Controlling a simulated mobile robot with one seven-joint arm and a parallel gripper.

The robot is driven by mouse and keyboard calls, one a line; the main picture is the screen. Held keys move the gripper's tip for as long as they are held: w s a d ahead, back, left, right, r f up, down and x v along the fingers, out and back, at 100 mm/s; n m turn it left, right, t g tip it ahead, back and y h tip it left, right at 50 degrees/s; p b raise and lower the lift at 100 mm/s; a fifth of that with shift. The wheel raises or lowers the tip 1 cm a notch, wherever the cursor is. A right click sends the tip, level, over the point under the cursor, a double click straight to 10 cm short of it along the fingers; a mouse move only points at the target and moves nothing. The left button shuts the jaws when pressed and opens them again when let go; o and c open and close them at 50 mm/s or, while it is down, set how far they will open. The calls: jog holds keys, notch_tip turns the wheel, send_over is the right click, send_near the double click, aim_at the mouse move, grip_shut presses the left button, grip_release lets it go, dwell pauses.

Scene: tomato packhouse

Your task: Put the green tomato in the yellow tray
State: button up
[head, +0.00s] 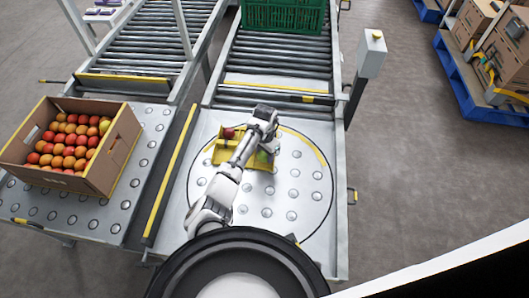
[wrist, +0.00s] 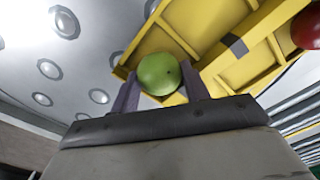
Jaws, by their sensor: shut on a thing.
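My gripper (wrist: 160,90) is shut on the green tomato (wrist: 159,72), which sits between its two fingers in the wrist view. Behind the tomato is the yellow tray (wrist: 142,42), a shallow tray with divided compartments. In the head view the yellow tray (head: 221,157) lies on the round ball-studded plate, partly hidden by my arm. The green tomato (head: 263,157) shows beside my arm over the right part of the tray. I cannot tell whether it touches the tray floor. A red tomato (head: 228,133) sits at the tray's left part; it also shows in the wrist view (wrist: 307,28).
A cardboard box (head: 118,158) full of red and orange tomatoes stands on the left table. A green crate (head: 283,16) sits on the rollers at the back. A grey post with a box (head: 371,55) rises at the right. The round plate's front right is clear.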

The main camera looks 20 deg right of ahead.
jog(key=shift+f, duration=0.4)
jog(key=o, duration=0.8)
jog(key=c, duration=0.3)
notch_tip(320, 180, up, 7)
jog(key=p, duration=0.6)
jog(key=shift+r, duration=0.1)
dwell(0.5)
